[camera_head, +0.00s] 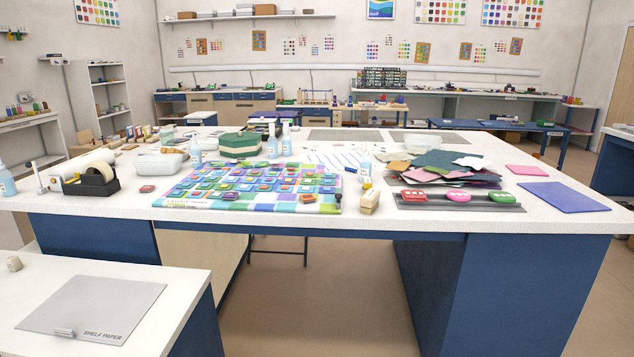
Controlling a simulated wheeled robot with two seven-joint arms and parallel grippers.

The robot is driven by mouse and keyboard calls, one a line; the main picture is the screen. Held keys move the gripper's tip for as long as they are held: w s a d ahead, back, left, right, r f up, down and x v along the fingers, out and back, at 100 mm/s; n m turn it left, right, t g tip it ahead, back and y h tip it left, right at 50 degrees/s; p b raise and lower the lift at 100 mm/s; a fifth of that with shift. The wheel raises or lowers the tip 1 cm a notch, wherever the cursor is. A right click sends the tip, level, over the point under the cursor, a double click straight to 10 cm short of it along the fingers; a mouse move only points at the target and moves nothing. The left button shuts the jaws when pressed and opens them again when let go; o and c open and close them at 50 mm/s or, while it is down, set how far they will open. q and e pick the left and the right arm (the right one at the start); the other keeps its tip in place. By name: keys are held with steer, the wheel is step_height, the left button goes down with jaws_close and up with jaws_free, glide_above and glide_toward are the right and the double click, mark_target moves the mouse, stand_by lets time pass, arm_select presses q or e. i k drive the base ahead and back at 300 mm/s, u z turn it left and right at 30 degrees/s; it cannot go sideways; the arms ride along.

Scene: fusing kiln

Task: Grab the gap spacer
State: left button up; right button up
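I cannot tell for sure which thing is the gap spacer. A small beige block (14,263) sits at the left edge of the low white table. A small light grey piece (64,332) lies at the front of the grey sheet there. A wooden block or brush (369,201) lies near the front edge of the big white table, right of the colourful tile board (250,187). Neither of my grippers shows in the head view.
The grey sheet (92,308) marked "SHELF PAPER" covers much of the low table. The big table (560,219) also holds a grey tray (480,208) with coloured pieces, a blue mat (563,197), a black tape dispenser (92,181) and bottles (6,180). Its front right is bare.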

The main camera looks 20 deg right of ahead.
mark_target(367, 182)
steer(key=u, duration=0.15)
steer(key=i, duration=0.9)
steer(key=z, duration=0.9)
steer(key=i, duration=0.45)
steer(key=z, duration=0.85)
steer(key=k, duration=0.2)
steer(key=u, duration=0.55)
